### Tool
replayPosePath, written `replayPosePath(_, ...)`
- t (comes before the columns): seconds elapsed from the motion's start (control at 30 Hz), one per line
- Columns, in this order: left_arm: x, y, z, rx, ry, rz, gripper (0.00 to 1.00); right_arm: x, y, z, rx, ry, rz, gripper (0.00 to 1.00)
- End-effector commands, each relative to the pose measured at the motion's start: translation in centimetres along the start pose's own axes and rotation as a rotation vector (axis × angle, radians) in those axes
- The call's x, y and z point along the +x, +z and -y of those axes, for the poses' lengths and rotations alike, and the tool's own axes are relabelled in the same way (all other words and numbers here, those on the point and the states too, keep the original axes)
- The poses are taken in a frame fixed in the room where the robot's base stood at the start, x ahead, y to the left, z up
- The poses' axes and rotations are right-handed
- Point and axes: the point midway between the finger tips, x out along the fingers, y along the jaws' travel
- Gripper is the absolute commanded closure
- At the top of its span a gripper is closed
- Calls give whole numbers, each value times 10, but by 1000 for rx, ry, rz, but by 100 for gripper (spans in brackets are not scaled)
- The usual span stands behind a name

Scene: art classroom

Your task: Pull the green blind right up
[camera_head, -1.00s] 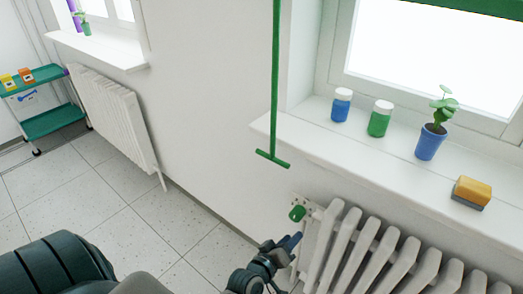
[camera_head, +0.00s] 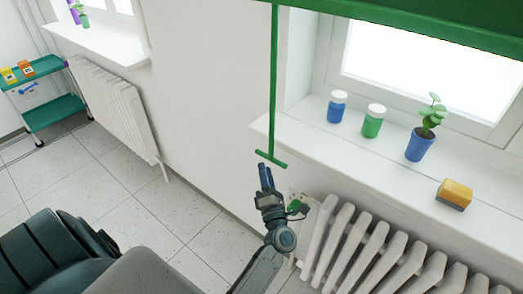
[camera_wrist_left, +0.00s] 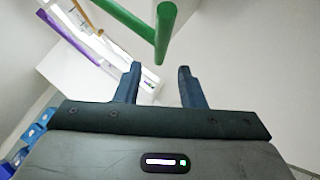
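The green blind (camera_head: 420,22) hangs across the top right of the head view, above the window. A thin green pull rod (camera_head: 273,80) hangs from its left end and ends in a short green crossbar (camera_head: 271,159). My left gripper (camera_head: 265,176) is just below the crossbar in the head view, fingers pointing up. In the left wrist view its two fingers (camera_wrist_left: 159,85) are apart with nothing between them. The crossbar (camera_wrist_left: 164,35) shows beyond and above the fingertips there, apart from them. My right gripper is not in view.
A white radiator (camera_head: 370,245) with a green valve knob stands right of my left arm, under the sill (camera_head: 305,140). On the sill are a blue jar (camera_head: 337,107), a green jar (camera_head: 373,121), a potted plant (camera_head: 420,144) and a yellow-topped block (camera_head: 454,194).

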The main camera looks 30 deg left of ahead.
Motion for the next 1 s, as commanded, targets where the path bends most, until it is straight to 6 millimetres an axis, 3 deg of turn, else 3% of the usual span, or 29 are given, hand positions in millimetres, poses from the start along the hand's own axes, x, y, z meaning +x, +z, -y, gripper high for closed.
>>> replayPosePath(0.1,27,2,-4,2,3,3,64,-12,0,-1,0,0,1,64)
replayPosePath(0.3,55,1,-3,2,2,2,64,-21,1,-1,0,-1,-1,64)
replayPosePath(0.73,66,0,0,1,0,1,64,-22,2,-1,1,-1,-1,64)
replayPosePath(0.77,66,0,0,1,0,1,66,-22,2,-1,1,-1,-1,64)
replayPosePath(0.93,66,0,0,1,0,1,99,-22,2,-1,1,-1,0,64)
replayPosePath(1.0,66,0,0,1,0,1,100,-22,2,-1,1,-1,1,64)
